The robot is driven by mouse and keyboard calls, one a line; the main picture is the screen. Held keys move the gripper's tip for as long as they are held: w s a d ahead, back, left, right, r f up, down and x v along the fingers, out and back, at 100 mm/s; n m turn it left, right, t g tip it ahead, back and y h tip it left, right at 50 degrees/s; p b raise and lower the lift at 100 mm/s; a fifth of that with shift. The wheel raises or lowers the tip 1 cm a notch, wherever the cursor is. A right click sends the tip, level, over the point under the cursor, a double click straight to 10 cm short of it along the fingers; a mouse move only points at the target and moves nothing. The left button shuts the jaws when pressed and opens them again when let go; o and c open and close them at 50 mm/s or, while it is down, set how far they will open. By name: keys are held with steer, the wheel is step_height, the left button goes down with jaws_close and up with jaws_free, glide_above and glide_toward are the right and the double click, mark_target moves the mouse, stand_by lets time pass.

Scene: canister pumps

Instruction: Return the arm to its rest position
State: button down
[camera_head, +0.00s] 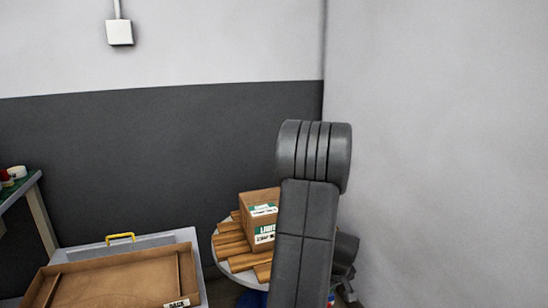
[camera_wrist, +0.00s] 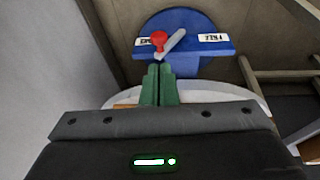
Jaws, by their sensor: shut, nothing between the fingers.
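My arm (camera_head: 305,235) rises in the right half of the head view, in front of the round table. My gripper (camera_wrist: 158,72) shows in the wrist view, its green fingers together with nothing between them. Beyond the fingertips is a blue round unit (camera_wrist: 180,20) with a blue crossbar, two white labels and a light lever with a red knob (camera_wrist: 158,40). The fingertips appear just below the knob in the picture; I cannot tell whether they touch the unit. In the head view my arm hides part of the table.
A round table (camera_head: 225,264) carries wooden slats (camera_head: 232,244) and a labelled cardboard box (camera_head: 257,220). A cardboard tray (camera_head: 115,280) lies on a grey surface at lower left. A shelf edge (camera_head: 42,210) stands far left. A light wall (camera_head: 440,150) bounds the right.

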steer(key=f, duration=0.1)
steer(key=d+f+b, duration=0.1)
steer(key=f, duration=0.1)
steer(key=f+b, duration=0.1)
steer(key=shift+w+d+f, duration=0.2)
steer(key=shift+w, duration=0.1)
steer(key=s+p+v, duration=0.1)
steer(key=p+v, duration=0.1)
steer(key=v, duration=0.6)
steer(key=s+a+f+p+v, duration=0.1)
steer(key=s+p+v, duration=0.1)
steer(key=v, duration=0.6)
steer(key=shift+a+r+t+p, duration=0.2)
steer(key=shift+t+p, duration=0.1)
steer(key=shift+p, duration=0.55)
